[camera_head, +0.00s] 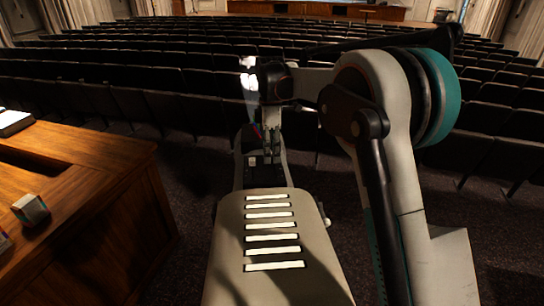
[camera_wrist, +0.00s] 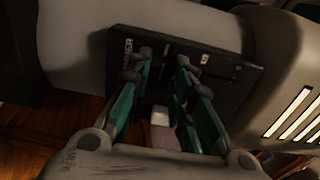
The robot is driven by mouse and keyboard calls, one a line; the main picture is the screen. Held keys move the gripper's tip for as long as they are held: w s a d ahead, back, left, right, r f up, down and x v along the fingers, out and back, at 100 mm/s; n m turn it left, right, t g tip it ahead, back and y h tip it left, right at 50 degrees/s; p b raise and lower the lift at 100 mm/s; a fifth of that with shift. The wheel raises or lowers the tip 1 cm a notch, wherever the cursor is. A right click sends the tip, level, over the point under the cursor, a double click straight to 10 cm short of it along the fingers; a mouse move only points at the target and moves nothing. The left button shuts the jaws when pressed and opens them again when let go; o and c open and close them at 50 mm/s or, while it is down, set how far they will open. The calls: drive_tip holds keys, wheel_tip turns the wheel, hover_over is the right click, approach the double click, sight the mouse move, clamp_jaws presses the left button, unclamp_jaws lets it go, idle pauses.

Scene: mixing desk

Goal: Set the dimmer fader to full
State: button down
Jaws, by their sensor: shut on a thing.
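The dimmer panel (camera_wrist: 215,62) is a black plate with white lettering in the wrist view, tilted in the picture. A small pale block (camera_wrist: 160,117), seemingly the fader cap, shows between the teal fingers of my gripper (camera_wrist: 163,68). The fingers are closed in on either side of it over the panel. The fingers and wrist hide much of the panel and its slot, so I cannot tell the exact fader position. In the head view my gripper (camera_head: 271,153) points down beyond my base, and the panel cannot be made out there.
A wooden desk (camera_head: 88,195) stands at the left with a small box (camera_head: 31,209) near its edge. Rows of dark seats (camera_head: 140,75) fill the background. Dark carpet lies between the desk and my base.

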drive_tip(key=shift+w, duration=0.1)
drive_tip(key=c, duration=1.4)
unclamp_jaws()
drive_tip(key=shift+w, duration=0.15)
wheel_tip(320, 180, up, 12)
drive_tip(key=w, duration=0.2)
drive_tip(key=shift+w, duration=0.15)
drive_tip(key=shift+f, duration=0.15)
